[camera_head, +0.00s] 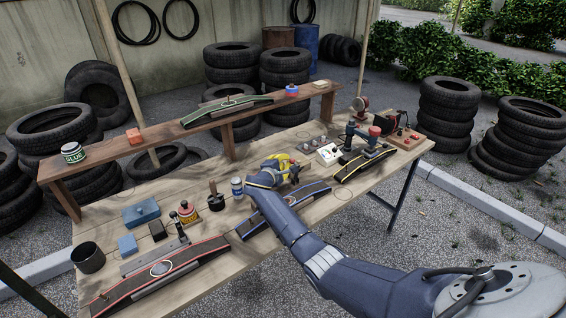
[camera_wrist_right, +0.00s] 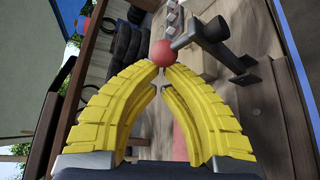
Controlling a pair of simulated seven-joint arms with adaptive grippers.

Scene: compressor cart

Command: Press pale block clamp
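My right gripper (camera_head: 285,167) has yellow fingers and is over the middle of the workbench. In the right wrist view its curved fingers (camera_wrist_right: 160,72) come together at the tips with nothing visible between them. A red ball knob (camera_wrist_right: 163,53) on a dark grey lever clamp (camera_wrist_right: 210,32) shows just beyond the fingertips; I cannot tell whether they touch. In the head view a dark teal clamp-like device (camera_head: 366,136) with a red knob stands to the right of the gripper. A pale block (camera_head: 328,154) lies between them. My left gripper is out of view.
Curved dark strips lie along the front of the workbench, one with red edging (camera_head: 160,270) and one with yellow edging (camera_head: 362,164). A raised shelf (camera_head: 180,131) runs along the back.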

